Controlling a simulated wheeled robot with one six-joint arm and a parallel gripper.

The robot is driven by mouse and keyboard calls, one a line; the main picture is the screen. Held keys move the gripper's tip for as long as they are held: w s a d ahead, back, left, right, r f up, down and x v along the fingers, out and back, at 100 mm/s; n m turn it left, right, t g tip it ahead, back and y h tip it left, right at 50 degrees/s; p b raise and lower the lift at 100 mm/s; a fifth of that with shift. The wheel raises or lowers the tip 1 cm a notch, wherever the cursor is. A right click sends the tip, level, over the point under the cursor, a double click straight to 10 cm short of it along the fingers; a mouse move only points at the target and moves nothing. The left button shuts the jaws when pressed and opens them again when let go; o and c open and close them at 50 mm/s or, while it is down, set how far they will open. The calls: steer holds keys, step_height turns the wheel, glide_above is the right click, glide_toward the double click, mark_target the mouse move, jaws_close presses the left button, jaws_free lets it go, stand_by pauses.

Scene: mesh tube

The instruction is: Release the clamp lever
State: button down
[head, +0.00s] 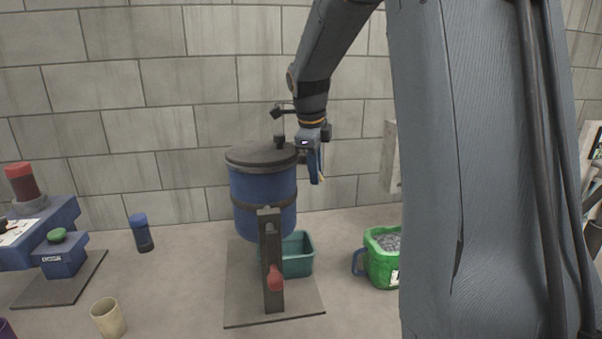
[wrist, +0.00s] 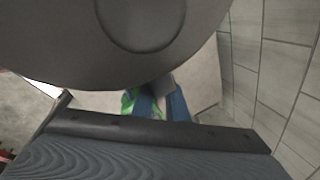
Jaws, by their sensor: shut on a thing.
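A blue drum (head: 262,196) with a dark grey round lid (head: 258,154) stands on a post stand. My gripper (head: 317,176) hangs at the right edge of the lid, with its fingers pointing down beside the drum. In the wrist view, the two blue fingers of my gripper (wrist: 162,104) are shut on a small grey piece (wrist: 164,84), which looks like the clamp lever. Most of that lever is hidden by the fingers, and I cannot tell its angle. A large grey disc fills the top of the wrist view.
A post (head: 269,250) with a red knob (head: 275,278) stands before the drum. A teal bin (head: 298,256) sits below it. A green bucket (head: 381,262) is to the right. A dark bottle (head: 142,236) and a beige cup (head: 108,318) stand left. A block wall is close behind.

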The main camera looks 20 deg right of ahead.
steer(key=shift+d+h, duration=0.1)
steer(key=shift+h, duration=0.2)
steer(key=shift+r, duration=0.1)
steer(key=c, duration=1.7)
jaws_free()
steer(key=shift+c, duration=0.2)
steer(key=b+v, duration=0.2)
steer(key=v, duration=0.5)
steer(key=shift+r, duration=0.35)
steer(key=shift+s, duration=0.15)
